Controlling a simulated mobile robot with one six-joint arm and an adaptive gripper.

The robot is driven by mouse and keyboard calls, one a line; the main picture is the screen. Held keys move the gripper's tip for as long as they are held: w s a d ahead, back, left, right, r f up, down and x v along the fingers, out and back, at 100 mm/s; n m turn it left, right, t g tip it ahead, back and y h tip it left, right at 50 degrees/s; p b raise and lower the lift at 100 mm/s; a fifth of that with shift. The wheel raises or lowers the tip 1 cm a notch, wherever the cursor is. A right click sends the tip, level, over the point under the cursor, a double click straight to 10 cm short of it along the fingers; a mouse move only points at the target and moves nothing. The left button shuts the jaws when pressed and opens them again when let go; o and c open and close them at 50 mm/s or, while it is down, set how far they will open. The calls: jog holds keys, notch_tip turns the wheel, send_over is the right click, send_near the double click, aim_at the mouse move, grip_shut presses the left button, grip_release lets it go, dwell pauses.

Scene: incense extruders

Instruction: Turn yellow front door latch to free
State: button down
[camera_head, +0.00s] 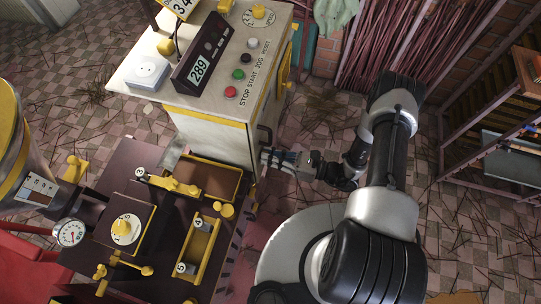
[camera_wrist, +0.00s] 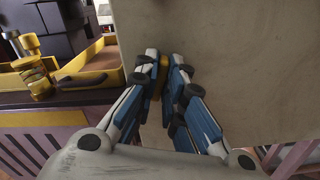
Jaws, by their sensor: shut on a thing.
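My gripper (camera_head: 268,158) is at the lower part of the pale machine cabinet (camera_head: 215,140), beside its front corner. In the wrist view, the blue and white fingers of my gripper (camera_wrist: 165,85) are closed around a small yellow piece (camera_wrist: 160,72) on the cabinet's flat pale panel (camera_wrist: 220,50). This piece looks like the yellow door latch; only a narrow strip of it shows between the fingers. In the head view the latch is hidden at the gripper. Which way the latch is turned cannot be told.
A yellow-rimmed tray (camera_head: 205,178) lies just left of my gripper, with a yellow knobbed fitting (camera_wrist: 32,65) near it in the wrist view. A dark handle (camera_head: 265,136) is just above my gripper. A rack (camera_head: 500,130) stands at the right; tiled floor lies between.

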jog(key=n, duration=1.1)
jog(key=shift+s+a+n, duration=0.1)
jog(key=shift+s+n, duration=0.15)
jog(key=shift+n, duration=0.05)
dwell(0.3)
jog(key=c, duration=1.7)
grip_release()
